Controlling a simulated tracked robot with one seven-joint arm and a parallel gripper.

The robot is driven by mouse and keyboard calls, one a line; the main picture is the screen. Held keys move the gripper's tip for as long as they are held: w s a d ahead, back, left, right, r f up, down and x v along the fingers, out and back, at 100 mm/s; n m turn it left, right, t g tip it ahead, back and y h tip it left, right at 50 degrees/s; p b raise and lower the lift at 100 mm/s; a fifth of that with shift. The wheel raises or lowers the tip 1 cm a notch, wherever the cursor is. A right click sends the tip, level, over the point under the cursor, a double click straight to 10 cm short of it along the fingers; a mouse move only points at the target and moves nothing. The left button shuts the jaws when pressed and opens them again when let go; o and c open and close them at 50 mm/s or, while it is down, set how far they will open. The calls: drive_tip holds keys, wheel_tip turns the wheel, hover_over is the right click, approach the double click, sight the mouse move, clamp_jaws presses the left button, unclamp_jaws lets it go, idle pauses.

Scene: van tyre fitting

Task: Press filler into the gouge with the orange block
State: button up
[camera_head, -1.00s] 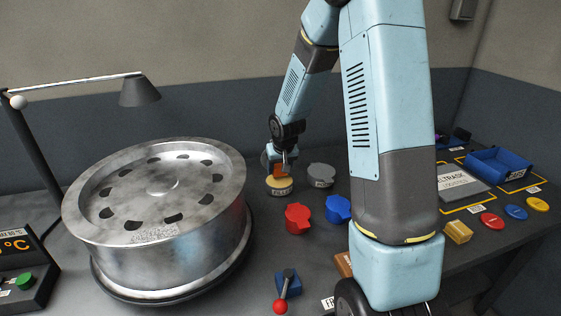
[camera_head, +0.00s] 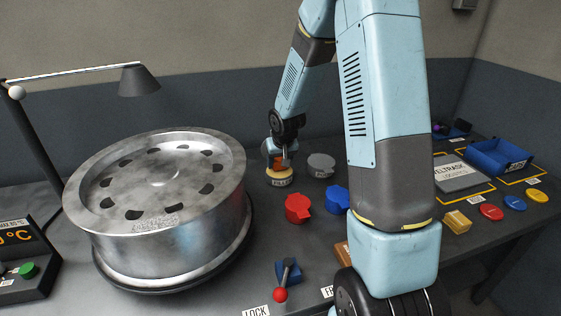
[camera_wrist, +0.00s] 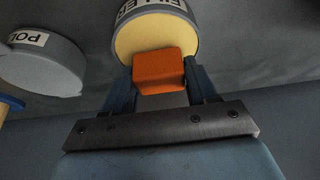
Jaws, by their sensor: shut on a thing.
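The orange block (camera_wrist: 160,72) is held between the two fingers of my gripper (camera_wrist: 160,88) in the wrist view. It is over the pale yellow top of the filler tin (camera_wrist: 128,38) and seems to touch it or be just above it; I cannot tell which. In the head view the filler tin (camera_head: 279,178) stands behind the red piece, with my gripper (camera_head: 278,163) right above it. The wheel rim (camera_head: 155,195) lies flat at the left. A rough patch (camera_head: 158,223) shows on its near edge; this may be the gouge.
A grey tin (camera_head: 321,165) stands right of the filler tin, labelled "POL..." in the wrist view. Red (camera_head: 298,208) and blue (camera_head: 338,199) pieces stand nearer. A red-knobbed lever (camera_head: 287,272) is in front. A lamp (camera_head: 138,80) reaches over the rim. A blue tray (camera_head: 500,157) is far right.

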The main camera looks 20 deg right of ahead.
sight(279, 159)
drive_tip(key=shift+f, duration=0.5)
idle(1.4)
drive_tip(key=shift+r, duration=0.1)
drive_tip(key=shift+r, duration=3.45)
